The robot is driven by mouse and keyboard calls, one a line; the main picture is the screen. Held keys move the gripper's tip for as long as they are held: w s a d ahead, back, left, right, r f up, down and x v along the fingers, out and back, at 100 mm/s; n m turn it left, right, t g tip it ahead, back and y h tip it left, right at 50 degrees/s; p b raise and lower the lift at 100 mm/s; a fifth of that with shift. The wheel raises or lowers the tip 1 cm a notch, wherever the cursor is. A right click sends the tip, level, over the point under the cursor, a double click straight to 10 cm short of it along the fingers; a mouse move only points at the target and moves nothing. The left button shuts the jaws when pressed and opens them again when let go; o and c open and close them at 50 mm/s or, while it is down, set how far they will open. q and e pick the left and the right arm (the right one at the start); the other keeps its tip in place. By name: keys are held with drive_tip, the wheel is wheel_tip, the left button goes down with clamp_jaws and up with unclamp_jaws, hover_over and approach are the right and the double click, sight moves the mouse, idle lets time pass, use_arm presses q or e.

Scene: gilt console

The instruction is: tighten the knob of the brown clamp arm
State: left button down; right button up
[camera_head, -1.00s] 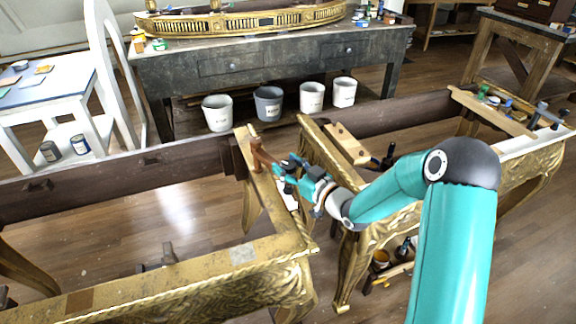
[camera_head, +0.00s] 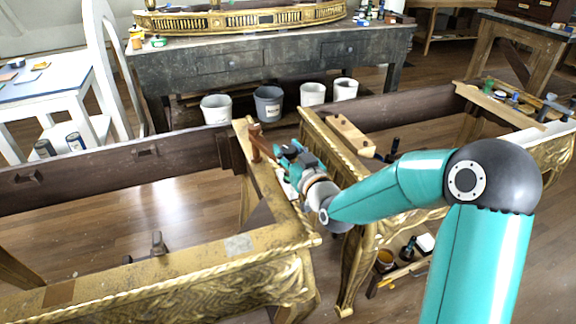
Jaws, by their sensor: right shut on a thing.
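The brown clamp arm (camera_head: 257,138) stands on the gilt rail (camera_head: 262,185) near the inner corner of the left console frame. My right gripper (camera_head: 279,152) reaches in from the right and is at the clamp arm's lower right side. It is shut on the clamp's knob, which its fingers and wrist mostly hide. The exact grip is too small to see. My left gripper is not in view.
A second gilt frame (camera_head: 335,172) stands close on the right, with a pale wooden block (camera_head: 351,135) on its rail. A small dark clamp (camera_head: 158,243) sits at the left frame's front rail. Several buckets stand behind under the grey workbench (camera_head: 280,62).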

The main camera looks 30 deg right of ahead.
drive_tip(key=m+g+h+b, duration=0.1)
drive_tip(key=m+h+b, duration=0.1)
drive_tip(key=h, duration=0.1)
drive_tip(key=shift+a+f, duration=0.1)
drive_tip(key=shift+a, duration=0.05)
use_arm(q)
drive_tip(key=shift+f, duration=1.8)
use_arm(e)
drive_tip(key=shift+r+m+g+h, duration=0.2)
drive_tip(key=shift+m+g+h, duration=0.5)
drive_tip(key=shift+m+h, duration=0.6)
drive_tip(key=shift+d+h, duration=0.2)
drive_tip(key=shift+h, duration=0.2)
drive_tip(key=o, duration=1.2)
drive_tip(key=shift+c, duration=0.2)
drive_tip(key=shift+s+a, duration=0.1)
drive_tip(key=v, duration=1.1)
drive_tip(key=shift+s+a, duration=0.25)
drive_tip(key=shift+s, duration=0.05)
